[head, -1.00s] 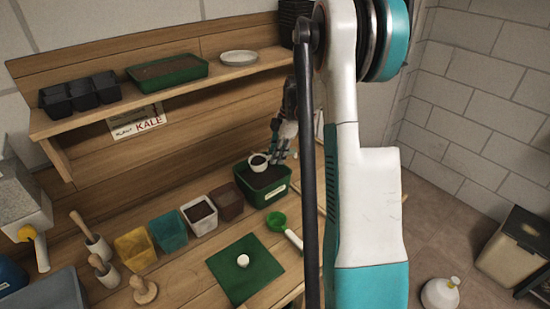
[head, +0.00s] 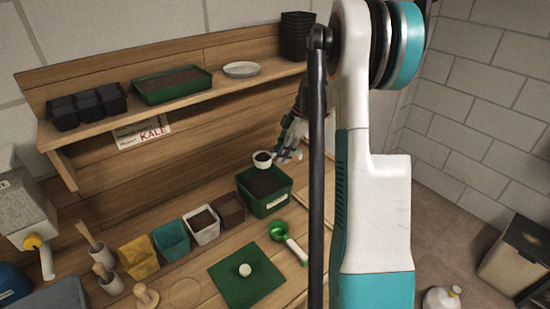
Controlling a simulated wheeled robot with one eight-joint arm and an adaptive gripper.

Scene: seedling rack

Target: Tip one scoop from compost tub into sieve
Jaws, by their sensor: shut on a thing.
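The compost tub (head: 265,205) is a green box with a pale label, full of dark compost, on the bench at the centre. A small white scoop (head: 262,162) with dark compost in it is held upright just above the tub's back edge. My gripper (head: 284,150) is shut on the scoop from the right; its fingers partly hide the handle. A green round tool with a white handle (head: 290,243) lies in front of the tub. A wooden frame (head: 304,194) shows right of the tub, mostly hidden by my arm. I cannot tell which of these two is the sieve.
Brown, white, teal and yellow pots (head: 202,224) stand in a row left of the tub. A green mat (head: 247,275) with a white knob-like thing lies in front. A shelf (head: 190,104) with trays and a dish hangs above. Wooden tools stand at left.

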